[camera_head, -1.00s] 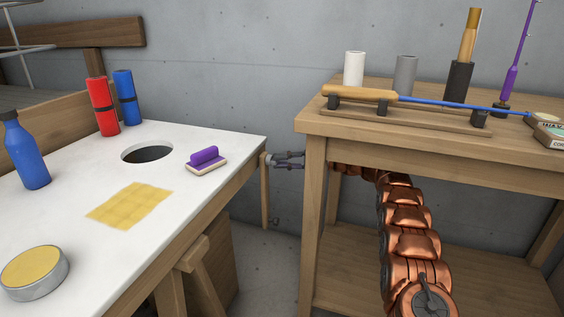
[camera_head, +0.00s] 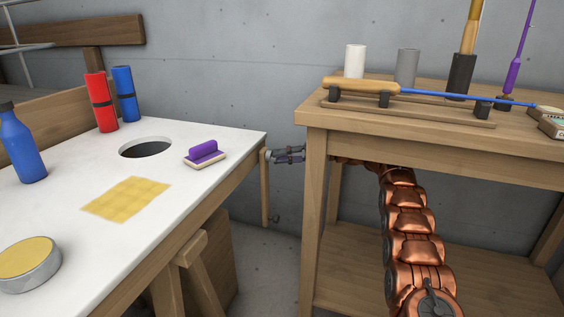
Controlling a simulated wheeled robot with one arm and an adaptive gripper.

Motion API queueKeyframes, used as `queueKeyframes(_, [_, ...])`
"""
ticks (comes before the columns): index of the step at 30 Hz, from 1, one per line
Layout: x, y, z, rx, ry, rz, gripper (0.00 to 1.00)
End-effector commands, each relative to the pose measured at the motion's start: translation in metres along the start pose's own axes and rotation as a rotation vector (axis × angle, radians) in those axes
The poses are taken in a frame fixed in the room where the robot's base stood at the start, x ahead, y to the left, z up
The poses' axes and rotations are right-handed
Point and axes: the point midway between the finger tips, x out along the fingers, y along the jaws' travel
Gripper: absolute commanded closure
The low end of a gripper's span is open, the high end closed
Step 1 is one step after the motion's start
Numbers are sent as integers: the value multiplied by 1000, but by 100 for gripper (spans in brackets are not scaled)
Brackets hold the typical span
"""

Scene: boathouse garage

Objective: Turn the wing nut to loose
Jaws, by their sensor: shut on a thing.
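The wing nut (camera_head: 266,156) is a small grey piece at the right end of the white-topped table (camera_head: 225,139), just below the tabletop edge. It is tiny in view and mostly covered by my fingers, so its wings and angle cannot be made out. My gripper (camera_head: 273,156) reaches in from the right, in the gap between the two tables. Its fingers are shut on the wing nut. My copper-coloured arm runs up in front of the wooden workbench and passes under its top to the gripper.
The wooden workbench (camera_head: 400,125) stands close on the right, its leg (camera_head: 312,220) beside my wrist. It carries a fishing rod (camera_head: 440,99) on a rack and several cylinders.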

Motion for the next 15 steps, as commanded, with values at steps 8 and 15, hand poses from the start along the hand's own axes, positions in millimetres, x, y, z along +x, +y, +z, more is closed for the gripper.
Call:
queueKeyframes(8, [0,-1,0,-138,-2,-57,100])
queueKeyframes(15, [0,1,0,-253,-2,-105,100])
